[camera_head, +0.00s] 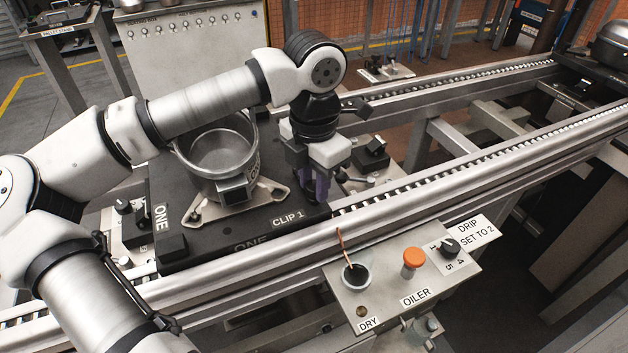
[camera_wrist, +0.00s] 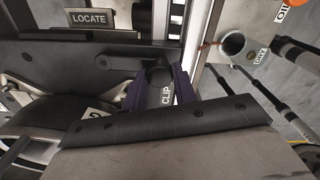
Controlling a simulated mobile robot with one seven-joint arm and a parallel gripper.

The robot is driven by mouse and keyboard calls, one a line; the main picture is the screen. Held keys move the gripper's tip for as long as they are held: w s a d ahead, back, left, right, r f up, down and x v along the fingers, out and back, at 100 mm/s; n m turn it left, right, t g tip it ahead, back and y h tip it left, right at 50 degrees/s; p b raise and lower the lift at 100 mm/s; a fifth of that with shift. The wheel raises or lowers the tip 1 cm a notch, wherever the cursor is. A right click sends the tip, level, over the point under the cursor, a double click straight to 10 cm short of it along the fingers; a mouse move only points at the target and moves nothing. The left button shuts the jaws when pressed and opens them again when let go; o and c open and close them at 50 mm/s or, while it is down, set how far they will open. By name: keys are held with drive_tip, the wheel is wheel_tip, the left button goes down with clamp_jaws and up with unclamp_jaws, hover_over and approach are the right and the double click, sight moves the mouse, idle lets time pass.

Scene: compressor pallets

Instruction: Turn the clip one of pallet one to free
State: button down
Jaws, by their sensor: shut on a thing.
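Pallet one (camera_head: 195,243) is a dark block marked ONE, lying on the conveyor rails. A metal pot-like housing (camera_head: 220,150) stands on it on a pale bracket plate. My gripper (camera_head: 313,188) points down over the pallet's right corner, beside the label CLIP 1 (camera_head: 288,219). In the wrist view my gripper (camera_wrist: 158,84) has its purple fingers on either side of a dark clip knob, clip one (camera_wrist: 159,72), and is shut on it. The label CLIP shows just below the knob. In the head view the fingers hide the clip, and its turn angle cannot be told.
An oiler panel (camera_head: 385,302) with an orange button, a dial and a dark cup stands in front of the rail. A LOCATE plate (camera_wrist: 92,17) shows in the wrist view. The conveyor rail (camera_head: 480,160) to the right is clear.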

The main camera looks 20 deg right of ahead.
drive_tip(key=c, duration=1.1)
unclamp_jaws()
drive_tip(key=shift+r, duration=0.1)
wheel_tip(320, 180, up, 14)
drive_tip(key=shift+f, duration=0.15)
